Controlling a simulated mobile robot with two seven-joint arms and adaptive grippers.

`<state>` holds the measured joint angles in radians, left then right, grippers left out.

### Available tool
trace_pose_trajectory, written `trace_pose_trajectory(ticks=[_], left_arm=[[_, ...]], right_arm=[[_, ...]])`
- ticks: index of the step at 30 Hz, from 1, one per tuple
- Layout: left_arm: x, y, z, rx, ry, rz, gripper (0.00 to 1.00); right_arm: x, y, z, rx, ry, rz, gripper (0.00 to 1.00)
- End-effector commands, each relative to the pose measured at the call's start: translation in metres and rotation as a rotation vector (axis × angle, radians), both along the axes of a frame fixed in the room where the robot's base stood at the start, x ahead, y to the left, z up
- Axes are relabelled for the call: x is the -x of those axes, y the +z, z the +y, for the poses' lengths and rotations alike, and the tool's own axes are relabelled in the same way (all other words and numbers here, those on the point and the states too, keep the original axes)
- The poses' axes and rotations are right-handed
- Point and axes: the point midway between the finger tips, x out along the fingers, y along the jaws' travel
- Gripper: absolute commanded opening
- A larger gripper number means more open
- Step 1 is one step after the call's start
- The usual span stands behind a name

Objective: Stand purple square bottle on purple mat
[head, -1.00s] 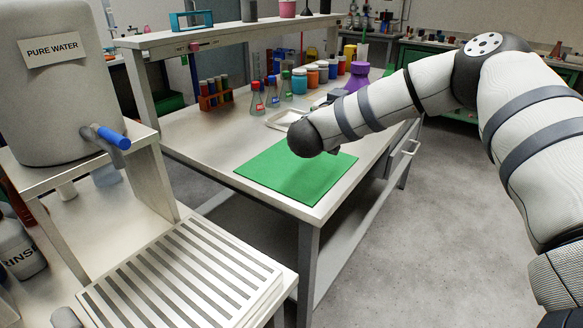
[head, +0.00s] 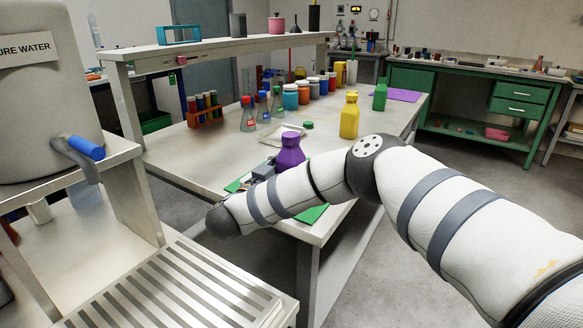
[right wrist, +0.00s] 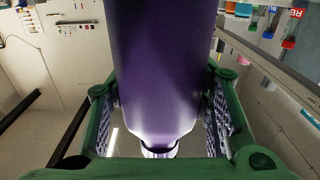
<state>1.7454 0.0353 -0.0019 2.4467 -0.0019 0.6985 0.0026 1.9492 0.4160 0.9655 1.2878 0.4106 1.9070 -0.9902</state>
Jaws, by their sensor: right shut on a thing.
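The purple square bottle (head: 291,153) is upright in the head view, over or on the green mat (head: 313,214); I cannot tell if its base touches, as my right arm hides it. My right gripper (head: 264,172) is shut on this bottle. In the right wrist view the bottle (right wrist: 165,70) fills the space between the green fingers of my right gripper (right wrist: 166,100), its neck toward the bottom of the picture. The purple mat (head: 404,95) lies flat and bare at the far right end of the table. My left gripper is not in view.
A yellow bottle (head: 349,117) and a green bottle (head: 380,96) stand between my gripper and the purple mat. A rack of tubes (head: 204,108) stands farther left.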

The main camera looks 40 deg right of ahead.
Motion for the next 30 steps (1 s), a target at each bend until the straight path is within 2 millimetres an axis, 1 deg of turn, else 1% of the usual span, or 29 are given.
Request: trace_pose_trajectory(ticks=[2,6,7,8,9,10,18,21,23,26,28,30], left_arm=[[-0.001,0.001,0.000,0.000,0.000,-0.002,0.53],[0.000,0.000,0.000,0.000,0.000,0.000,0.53],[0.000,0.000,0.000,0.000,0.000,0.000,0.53],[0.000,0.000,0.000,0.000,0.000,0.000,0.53],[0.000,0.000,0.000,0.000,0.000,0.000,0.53],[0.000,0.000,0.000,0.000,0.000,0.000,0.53],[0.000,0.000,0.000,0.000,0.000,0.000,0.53],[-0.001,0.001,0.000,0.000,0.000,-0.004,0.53],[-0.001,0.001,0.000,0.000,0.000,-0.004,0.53],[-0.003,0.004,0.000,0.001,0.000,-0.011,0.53],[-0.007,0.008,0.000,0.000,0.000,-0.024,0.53],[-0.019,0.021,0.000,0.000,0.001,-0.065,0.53]], right_arm=[[0.000,0.002,0.000,0.000,0.000,-0.002,0.19],[0.000,-0.002,0.000,0.001,0.000,0.000,0.19],[0.000,-0.003,0.000,0.001,-0.001,0.000,0.49],[0.000,-0.002,0.000,0.001,-0.001,0.000,0.55],[0.000,-0.002,0.000,0.001,0.000,0.000,0.64],[0.000,-0.002,0.000,0.001,0.000,0.000,0.66],[0.000,-0.002,0.000,0.001,0.000,0.000,0.66],[0.001,0.003,0.001,0.000,0.001,-0.003,0.66],[0.004,0.002,0.010,0.000,0.002,-0.001,0.66],[0.012,0.004,0.030,0.001,0.005,-0.001,0.66],[0.019,0.006,0.047,0.001,0.007,-0.005,0.66],[0.026,0.014,0.063,0.004,0.007,-0.015,0.66]])
